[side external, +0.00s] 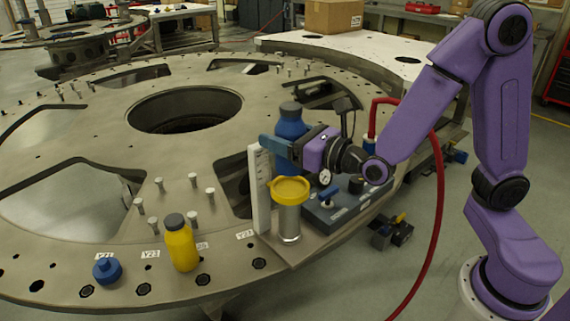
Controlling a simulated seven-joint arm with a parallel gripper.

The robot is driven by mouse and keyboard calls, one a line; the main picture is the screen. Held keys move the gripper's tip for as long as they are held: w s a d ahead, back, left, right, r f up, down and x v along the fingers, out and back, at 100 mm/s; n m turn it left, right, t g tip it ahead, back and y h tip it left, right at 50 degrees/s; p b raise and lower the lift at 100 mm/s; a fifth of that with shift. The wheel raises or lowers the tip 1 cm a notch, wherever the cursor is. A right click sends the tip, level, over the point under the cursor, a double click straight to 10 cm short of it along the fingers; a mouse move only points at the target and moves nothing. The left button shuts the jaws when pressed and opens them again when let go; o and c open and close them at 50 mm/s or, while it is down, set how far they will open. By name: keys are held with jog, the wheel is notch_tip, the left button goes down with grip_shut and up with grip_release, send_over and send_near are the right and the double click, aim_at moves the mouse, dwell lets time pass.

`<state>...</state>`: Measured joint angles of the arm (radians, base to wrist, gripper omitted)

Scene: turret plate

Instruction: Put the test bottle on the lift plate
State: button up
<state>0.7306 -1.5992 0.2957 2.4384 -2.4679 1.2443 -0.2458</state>
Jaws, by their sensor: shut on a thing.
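The test bottle appears to be the blue bottle (291,126) with a dark cap, upright in the middle of the side external view. My gripper (280,152) is shut on it from the right, with a finger crossing in front of its body. The lift plate appears to be the round yellow top (290,187) on a clear or metallic cylinder, just below the bottle. The bottle's base is close to the yellow top; I cannot tell whether they touch. A white upright scale (260,188) stands directly to the left of the cylinder.
A yellow bottle (182,246) with a dark cap and a blue knob-like piece (107,270) stand on the turret plate (215,275) at the front left. A grey box with a gauge (347,208) sits right of the cylinder.

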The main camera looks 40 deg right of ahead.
jog(key=shift+f, duration=2.45)
jog(key=shift+f, duration=0.15)
jog(key=o, duration=1.5)
jog(key=shift+c, duration=0.2)
jog(key=v, duration=0.7)
jog(key=shift+s, duration=0.25)
